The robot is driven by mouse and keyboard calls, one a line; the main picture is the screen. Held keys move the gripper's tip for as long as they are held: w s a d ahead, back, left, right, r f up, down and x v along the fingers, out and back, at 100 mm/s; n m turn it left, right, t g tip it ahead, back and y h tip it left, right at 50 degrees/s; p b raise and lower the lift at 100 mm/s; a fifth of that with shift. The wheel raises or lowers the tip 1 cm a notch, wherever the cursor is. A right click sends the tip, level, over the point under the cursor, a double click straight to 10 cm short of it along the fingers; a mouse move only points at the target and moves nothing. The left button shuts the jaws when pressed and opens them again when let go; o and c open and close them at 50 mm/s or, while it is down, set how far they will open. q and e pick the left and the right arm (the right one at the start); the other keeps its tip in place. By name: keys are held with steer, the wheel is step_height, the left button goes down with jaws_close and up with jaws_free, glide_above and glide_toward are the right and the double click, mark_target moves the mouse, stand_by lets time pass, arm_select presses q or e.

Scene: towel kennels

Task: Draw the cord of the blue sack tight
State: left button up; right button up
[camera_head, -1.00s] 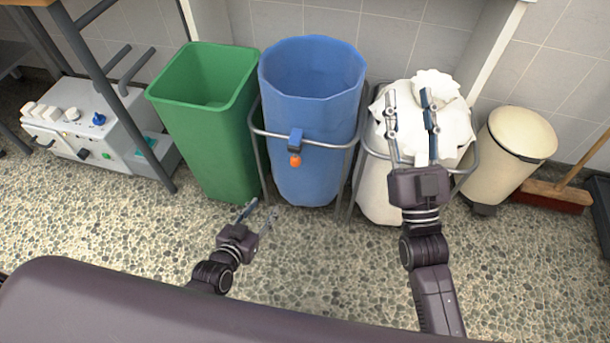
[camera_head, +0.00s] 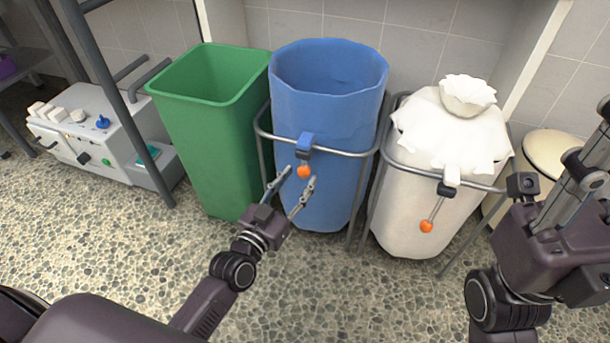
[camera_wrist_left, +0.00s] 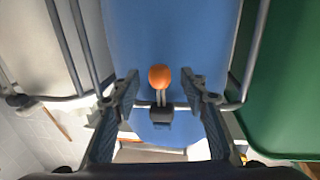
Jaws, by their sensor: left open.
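The blue sack (camera_head: 326,100) hangs wide open in a grey metal stand (camera_head: 345,153). In the left wrist view the orange ball (camera_wrist_left: 160,76) shows between the two open fingers, apart from both. My right gripper (camera_head: 597,145) is at the right edge, partly cut off; its fingertips do not show clearly.
A white sack (camera_head: 410,205) with a gathered top stands to the right, its own orange ball (camera_head: 427,226) hanging on a longer cord. A green bin (camera_head: 210,125) stands close at the left. A cream pedal bin (camera_head: 552,150) is behind my right arm. Speckled floor in front is clear.

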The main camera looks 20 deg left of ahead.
mark_target(304, 172)
arm_select(q)
steer(key=shift+w+d+b, duration=0.2)
steer(key=shift+w+b, duration=0.05)
steer(key=shift+w, duration=0.7)
steer(key=shift+w+d+b, duration=0.15)
steer(key=shift+w+b, duration=0.1)
steer(key=shift+w, duration=0.65)
steer(key=shift+c, duration=0.5)
jaws_close()
steer(key=shift+f, duration=0.1)
